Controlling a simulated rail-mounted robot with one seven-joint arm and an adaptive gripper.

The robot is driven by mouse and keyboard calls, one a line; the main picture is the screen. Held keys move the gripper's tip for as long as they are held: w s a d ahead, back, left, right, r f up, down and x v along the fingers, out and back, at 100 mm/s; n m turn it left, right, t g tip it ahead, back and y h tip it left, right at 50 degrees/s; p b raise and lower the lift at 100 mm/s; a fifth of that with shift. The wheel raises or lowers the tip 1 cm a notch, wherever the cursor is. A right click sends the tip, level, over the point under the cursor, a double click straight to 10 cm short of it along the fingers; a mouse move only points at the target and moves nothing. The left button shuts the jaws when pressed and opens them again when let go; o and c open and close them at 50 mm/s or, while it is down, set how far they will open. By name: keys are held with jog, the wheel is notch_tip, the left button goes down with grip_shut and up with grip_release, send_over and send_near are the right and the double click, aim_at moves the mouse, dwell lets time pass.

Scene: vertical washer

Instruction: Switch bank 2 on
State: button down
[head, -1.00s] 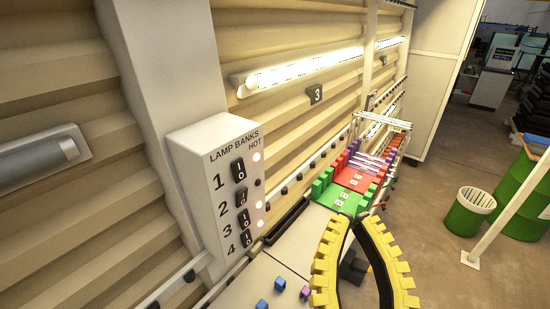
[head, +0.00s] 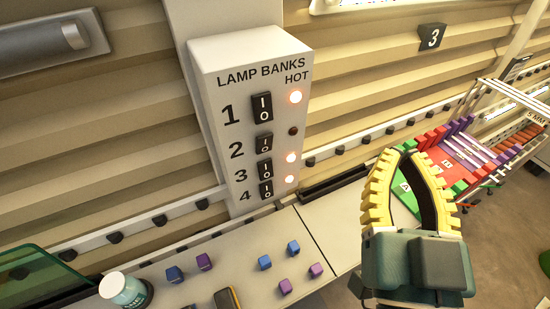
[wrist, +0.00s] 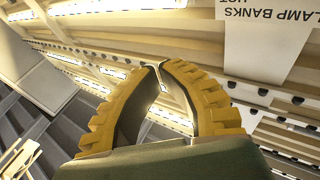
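The white switch box (head: 215,75) labelled LAMP BANKS is on the wall left of centre in the head view. Its black rocker switches are numbered 1 to 4. The bank 2 switch (head: 264,143) is second from the top, and the small lamp beside it (head: 293,131) is dark. The lamps for 1, 3 and 4 glow. My gripper (head: 404,153), with yellow ribbed fingers, is right of the box and apart from it.
Blue and purple cubes (head: 286,286) lie on the pale bench (head: 320,225) below the box. A rail with black knobs (head: 390,130) runs along the wall. Coloured racks (head: 445,165) stand on the right.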

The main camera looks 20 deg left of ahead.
jog(key=s+a+f+n+g+y+b, duration=0.3)
jog(key=a+f+n+g+y+b, duration=0.4)
jog(key=f+y, duration=0.3)
jog(key=shift+s+f+b, duration=0.25)
jog(key=shift+f+b, duration=0.05)
jog(key=shift+f, duration=0.35)
jog(key=p, duration=0.5)
send_near(270, 136)
jog(key=x, duration=0.7)
jog(key=shift+w+a+r, duration=0.2)
jog(key=shift+a, duration=0.15)
jog(key=shift+w+a+f, duration=0.1)
jog(key=shift+w+a, duration=0.05)
jog(key=shift+w, duration=0.1)
